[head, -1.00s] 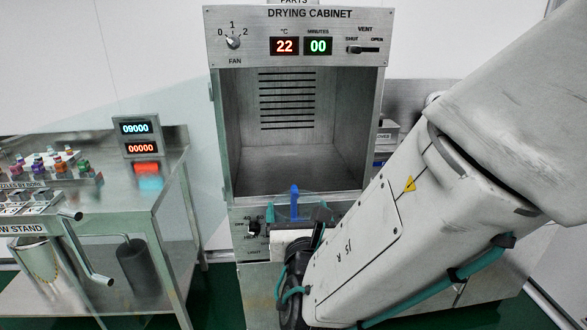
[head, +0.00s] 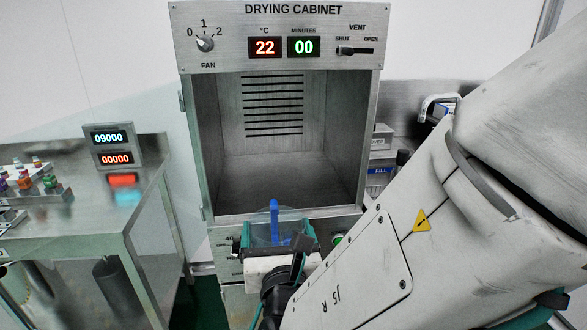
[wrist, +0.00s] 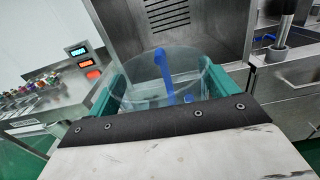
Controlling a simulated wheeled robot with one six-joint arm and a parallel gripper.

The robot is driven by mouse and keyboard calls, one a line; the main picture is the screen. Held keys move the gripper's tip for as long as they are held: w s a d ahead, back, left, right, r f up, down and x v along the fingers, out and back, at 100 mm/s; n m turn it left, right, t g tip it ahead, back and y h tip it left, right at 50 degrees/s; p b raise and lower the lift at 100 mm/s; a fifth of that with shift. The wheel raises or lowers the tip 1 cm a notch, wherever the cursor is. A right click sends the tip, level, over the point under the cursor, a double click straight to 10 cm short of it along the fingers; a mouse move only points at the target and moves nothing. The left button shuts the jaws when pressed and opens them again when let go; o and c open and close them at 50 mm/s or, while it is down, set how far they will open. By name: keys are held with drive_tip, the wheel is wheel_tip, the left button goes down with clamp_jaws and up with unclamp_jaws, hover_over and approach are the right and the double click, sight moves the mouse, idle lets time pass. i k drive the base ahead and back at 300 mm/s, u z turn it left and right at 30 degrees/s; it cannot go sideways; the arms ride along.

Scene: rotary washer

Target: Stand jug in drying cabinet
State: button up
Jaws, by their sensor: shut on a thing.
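The drying cabinet (head: 286,140) stands in the middle of the head view with its front open and its chamber empty. Its bare floor also shows in the wrist view (wrist: 195,52). My gripper (head: 277,238) is in front of the cabinet, around the level of the chamber's lower edge. Its teal fingers are shut on the clear jug (wrist: 178,83), one on each side. The jug has a blue handle (head: 274,218) and looks roughly upright. It is outside the chamber, and its lower part is hidden behind my gripper.
A metal stand (head: 95,215) with a display box (head: 114,146) and small coloured parts is at the left. A counter with bins (head: 381,150) is right of the cabinet, partly behind my arm. The cabinet's side walls and front lip bound the opening.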

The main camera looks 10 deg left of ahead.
sight(270, 175)
drive_tip(key=i, duration=1.4)
drive_tip(key=u, duration=0.05)
